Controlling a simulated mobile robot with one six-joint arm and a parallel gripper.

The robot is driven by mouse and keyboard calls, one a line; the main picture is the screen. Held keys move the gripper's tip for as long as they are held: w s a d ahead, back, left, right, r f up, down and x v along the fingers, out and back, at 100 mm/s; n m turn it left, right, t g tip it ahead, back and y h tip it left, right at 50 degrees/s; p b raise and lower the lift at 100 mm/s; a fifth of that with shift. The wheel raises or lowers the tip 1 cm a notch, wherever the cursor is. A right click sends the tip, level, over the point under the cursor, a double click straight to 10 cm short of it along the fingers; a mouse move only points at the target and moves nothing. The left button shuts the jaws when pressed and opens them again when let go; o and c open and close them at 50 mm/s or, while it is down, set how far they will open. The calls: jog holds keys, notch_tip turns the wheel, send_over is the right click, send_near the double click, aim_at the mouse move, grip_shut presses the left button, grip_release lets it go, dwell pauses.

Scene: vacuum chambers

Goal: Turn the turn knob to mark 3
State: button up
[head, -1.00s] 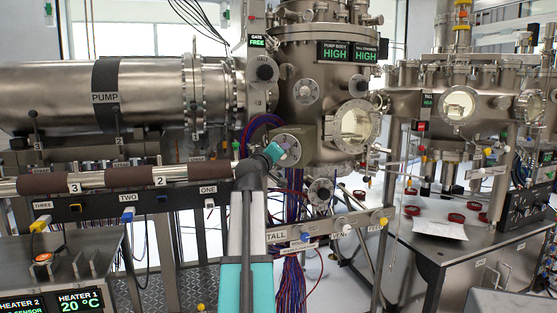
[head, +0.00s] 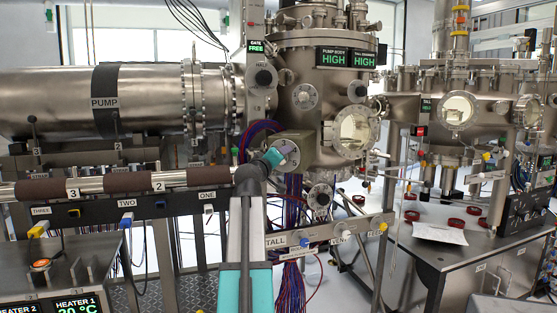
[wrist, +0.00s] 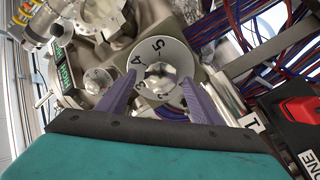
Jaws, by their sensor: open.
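The turn knob (wrist: 159,72) is a round pale metal dial with a faceted hub. Marks 5, 4, 3 and 2 show on its face in the wrist view, with 5 near the top and 3 at the lower left. In the head view the knob (head: 288,152) is on a metal block under the chamber, partly hidden by my gripper (head: 272,157). In the wrist view my gripper (wrist: 158,80) is open, with one purple finger on each side of the hub. I cannot tell whether the fingers touch it.
A smaller dial (wrist: 97,80) lies left of the knob in the wrist view. A red switch (wrist: 301,109) is at the right, and bundled cables (wrist: 245,45) run behind. In the head view a rail with sleeves (head: 126,181) crosses left of my arm.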

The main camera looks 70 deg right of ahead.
jog(key=a, duration=1.3)
jog(key=shift+s+a, duration=0.2)
jog(key=shift+a, duration=0.15)
dwell(0.4)
